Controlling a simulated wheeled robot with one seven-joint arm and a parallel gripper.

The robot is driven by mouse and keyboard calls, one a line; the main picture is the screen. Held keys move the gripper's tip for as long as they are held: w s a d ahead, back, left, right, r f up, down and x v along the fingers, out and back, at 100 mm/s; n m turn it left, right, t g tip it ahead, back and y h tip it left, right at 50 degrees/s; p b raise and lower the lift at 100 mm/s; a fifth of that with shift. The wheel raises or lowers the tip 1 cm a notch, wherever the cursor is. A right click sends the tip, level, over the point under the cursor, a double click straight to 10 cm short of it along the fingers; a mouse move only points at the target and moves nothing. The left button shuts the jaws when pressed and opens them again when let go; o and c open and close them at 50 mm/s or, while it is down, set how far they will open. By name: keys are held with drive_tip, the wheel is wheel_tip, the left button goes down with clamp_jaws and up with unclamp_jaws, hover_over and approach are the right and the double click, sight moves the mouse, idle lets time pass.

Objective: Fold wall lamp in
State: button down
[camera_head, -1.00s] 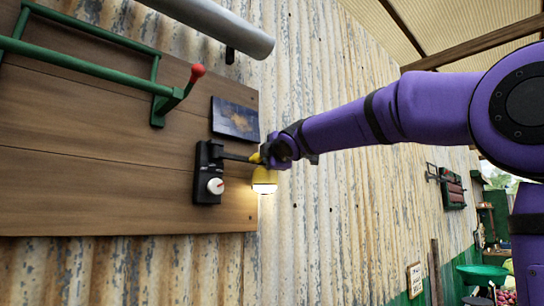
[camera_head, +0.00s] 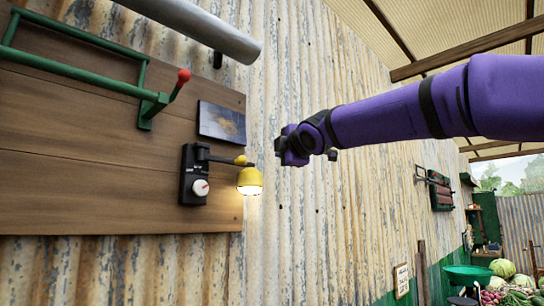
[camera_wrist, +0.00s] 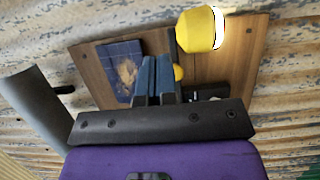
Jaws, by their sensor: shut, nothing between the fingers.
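The wall lamp has a yellow shade (camera_head: 250,181) that is lit, on a dark arm (camera_head: 222,158) that reaches right from a black wall bracket (camera_head: 188,174). A white knob (camera_head: 200,187) with a red mark sits on the bracket. My gripper (camera_head: 283,146) is to the right of the shade and apart from it. In the wrist view the gripper's blue fingers (camera_wrist: 158,75) are together and empty. The yellow shade (camera_wrist: 196,30) shows beyond them, to the upper right. Part of the bracket is hidden there behind my gripper's body.
The wooden board (camera_head: 80,205) carries a dark picture plate (camera_head: 222,123) above the lamp and a green rail with a red-knobbed lever (camera_head: 183,77). A grey pipe (camera_head: 200,28) juts out above. Corrugated wall (camera_head: 300,220) lies bare right of the board.

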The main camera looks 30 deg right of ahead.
drive_tip(key=shift+s+d, duration=0.2)
drive_tip(key=shift+s, duration=0.45)
drive_tip(key=shift+s+d, duration=0.15)
drive_tip(key=shift+s, duration=0.45)
drive_tip(key=s+a+f+m+g, duration=0.2)
drive_tip(key=s+f+m+g, duration=0.2)
drive_tip(key=s+f, duration=0.4)
drive_tip(key=s+a+f+m+g+y, duration=0.1)
drive_tip(key=s+a+f+m+g, duration=0.2)
drive_tip(key=f, duration=1.5)
drive_tip(key=s+a+f+m+g, duration=0.2)
drive_tip(key=s+f+m+g, duration=0.3)
drive_tip(key=s+f+m, duration=0.4)
drive_tip(key=s+f, duration=0.4)
drive_tip(key=s, duration=0.2)
drive_tip(key=shift+a+f+m+g+y, duration=0.25)
drive_tip(key=shift+f+m+g+y, duration=0.05)
drive_tip(key=shift+m+g+y, duration=0.1)
drive_tip(key=c, duration=1.8)
unclamp_jaws()
drive_tip(key=shift+c, duration=0.2)
